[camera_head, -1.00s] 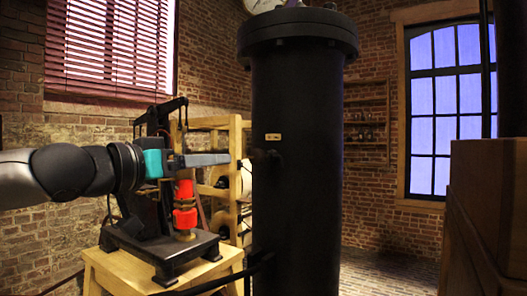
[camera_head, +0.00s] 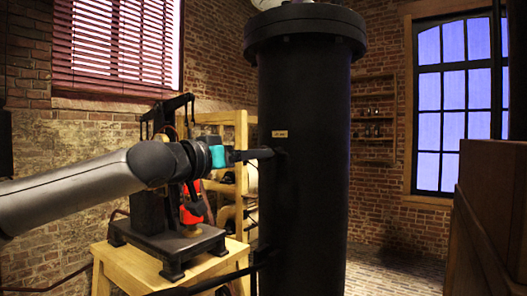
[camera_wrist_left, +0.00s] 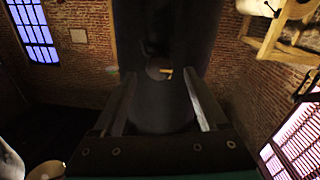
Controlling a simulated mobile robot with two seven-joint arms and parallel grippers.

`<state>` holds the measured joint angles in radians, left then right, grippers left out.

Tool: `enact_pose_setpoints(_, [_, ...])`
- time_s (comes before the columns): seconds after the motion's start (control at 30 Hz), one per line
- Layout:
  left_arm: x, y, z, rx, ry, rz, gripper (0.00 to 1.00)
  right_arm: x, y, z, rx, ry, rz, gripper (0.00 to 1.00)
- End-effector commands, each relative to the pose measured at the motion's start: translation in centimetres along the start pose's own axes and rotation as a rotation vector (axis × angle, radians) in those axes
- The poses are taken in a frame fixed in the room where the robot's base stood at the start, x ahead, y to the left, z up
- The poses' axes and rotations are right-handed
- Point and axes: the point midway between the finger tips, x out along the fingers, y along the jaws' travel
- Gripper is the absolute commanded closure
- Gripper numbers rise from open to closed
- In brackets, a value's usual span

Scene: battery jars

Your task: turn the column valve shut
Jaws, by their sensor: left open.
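The black column (camera_head: 305,215) stands upright in the middle of the head view, with a small brass plate (camera_head: 280,134) on its side. The column valve (camera_head: 281,153) is a small dark fitting below the plate; its handle is too dark to make out. My left gripper (camera_head: 268,154) is open, with its fingers at the column's left side by the valve. In the left wrist view the fingers (camera_wrist_left: 160,76) stand apart on both sides of the dark valve (camera_wrist_left: 154,69), in front of the column (camera_wrist_left: 165,25). I cannot tell whether they touch it. My right gripper is out of view.
A black apparatus with a red coil (camera_head: 192,204) stands on a wooden table (camera_head: 110,262) below my left arm. A wooden frame (camera_head: 240,130) stands behind it. A dark pipe (camera_head: 225,278) runs low to the column. A wooden case (camera_head: 480,215) is at the right.

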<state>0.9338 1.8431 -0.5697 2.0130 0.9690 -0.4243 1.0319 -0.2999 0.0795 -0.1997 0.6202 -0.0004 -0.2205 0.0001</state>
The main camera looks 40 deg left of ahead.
Motion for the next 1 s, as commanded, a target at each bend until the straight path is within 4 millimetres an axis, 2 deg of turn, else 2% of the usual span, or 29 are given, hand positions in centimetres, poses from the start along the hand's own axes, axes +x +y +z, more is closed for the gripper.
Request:
enact_pose_setpoints(0.2, [2.5, 0.1, -0.2, -0.004, -0.001, 0.003, 0.24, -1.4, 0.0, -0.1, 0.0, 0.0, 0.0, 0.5])
enact_pose_setpoints(0.4, [4.1, 0.1, -0.2, -0.003, 0.001, 0.002, 0.24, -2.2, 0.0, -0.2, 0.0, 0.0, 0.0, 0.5])
enact_pose_setpoints(0.6, [4.9, 0.0, -0.1, 0.0, 0.0, 0.0, 0.24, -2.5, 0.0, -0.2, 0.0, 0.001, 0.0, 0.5])
enact_pose_setpoints(0.9, [4.9, 0.0, 0.0, 0.0, 0.0, 0.0, 0.24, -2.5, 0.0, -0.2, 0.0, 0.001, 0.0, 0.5])
enact_pose_setpoints(1.0, [4.9, 0.0, 0.0, 0.0, 0.0, 0.0, 0.35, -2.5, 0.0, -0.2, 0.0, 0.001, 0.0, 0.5])
